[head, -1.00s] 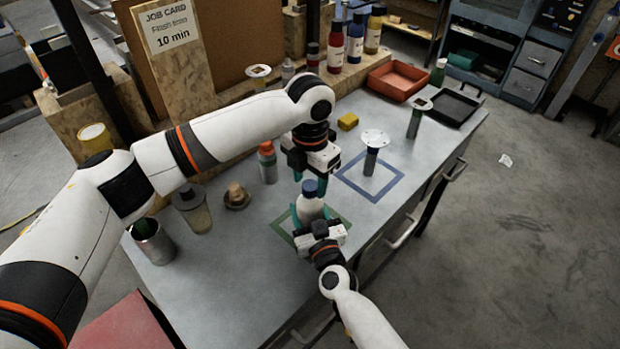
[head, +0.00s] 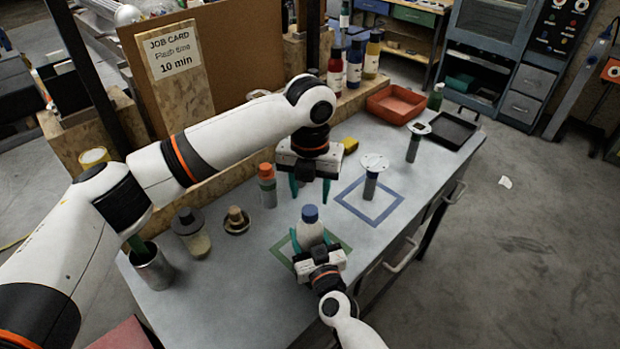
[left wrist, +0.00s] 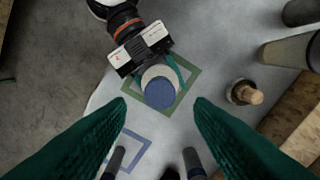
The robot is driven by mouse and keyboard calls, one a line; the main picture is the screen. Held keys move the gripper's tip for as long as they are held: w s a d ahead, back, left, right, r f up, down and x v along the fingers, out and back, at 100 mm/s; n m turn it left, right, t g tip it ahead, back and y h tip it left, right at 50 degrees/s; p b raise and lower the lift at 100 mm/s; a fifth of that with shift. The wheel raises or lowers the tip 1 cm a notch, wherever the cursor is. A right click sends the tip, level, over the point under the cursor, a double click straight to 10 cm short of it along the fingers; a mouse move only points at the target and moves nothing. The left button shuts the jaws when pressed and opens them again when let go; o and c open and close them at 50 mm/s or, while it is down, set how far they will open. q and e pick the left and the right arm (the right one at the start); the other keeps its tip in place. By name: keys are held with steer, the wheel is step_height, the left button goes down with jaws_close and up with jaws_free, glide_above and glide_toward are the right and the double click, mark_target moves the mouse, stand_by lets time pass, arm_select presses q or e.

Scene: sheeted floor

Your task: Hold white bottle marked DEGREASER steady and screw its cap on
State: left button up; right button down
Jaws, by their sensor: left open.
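The white bottle (head: 309,232) stands upright on the green square outline of the bench, its label not readable. Its blue cap (head: 310,213) sits on the bottle's top; whether it is tight I cannot tell. The cap also shows from above in the left wrist view (left wrist: 159,93). My right gripper (head: 311,241) is shut on the bottle, with a teal finger on each side of its body. My left gripper (head: 311,197) points down above the cap, with its fingers apart and nothing between them. The open fingers (left wrist: 161,104) frame the cap in the left wrist view.
An orange-capped bottle (head: 267,186) stands left of my left gripper. A grey-lidded jar (head: 191,232), a metal cup (head: 152,266) and a brown knobbed piece (head: 236,220) are farther left. A disc-topped post (head: 371,180) stands in the blue square. The bench's front right is clear.

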arm_select(q)
steer(key=n, duration=0.4)
steer(key=shift+r+n, duration=0.2)
steer(key=shift+n, duration=0.1)
steer(key=n, duration=0.6)
steer(key=shift+r+n, duration=0.25)
steer(key=shift+n, duration=0.15)
steer(key=n, duration=0.4)
steer(key=shift+r+n, duration=0.15)
steer(key=shift+n, duration=0.15)
steer(key=n, duration=0.4)
steer(key=shift+r, duration=0.15)
steer(key=n, duration=0.4)
steer(key=shift+r+n, duration=0.2)
steer(key=shift+n, duration=0.2)
steer(key=n, duration=0.4)
steer(key=shift+r+n, duration=0.15)
steer(key=shift+n, duration=0.15)
steer(key=n, duration=0.4)
steer(key=shift+r, duration=0.15)
steer(key=n, duration=0.5)
steer(key=shift+r, duration=0.15)
